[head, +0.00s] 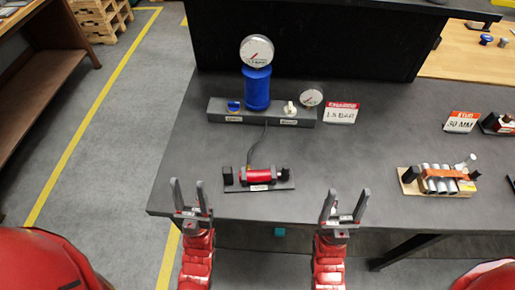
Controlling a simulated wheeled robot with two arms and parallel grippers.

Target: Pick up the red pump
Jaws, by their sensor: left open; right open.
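The red pump (259,176) is a small red cylinder lying on its side on a dark base (231,188) near the front edge of the table. A thin dark hose runs from it up to the grey block behind. My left gripper (189,190) is open and empty, left of the pump and in front of the table's front edge. My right gripper (343,203) is open and empty, to the right and front of the pump. Neither gripper touches the pump.
Behind the pump, a grey block (216,115) carries a blue cylinder (257,88) with a gauge (257,51). A second gauge (311,96) and a sign (341,113) stand beside it. A wooden board with silver cylinders (435,180) is at right. Bare tabletop (370,140) lies between.

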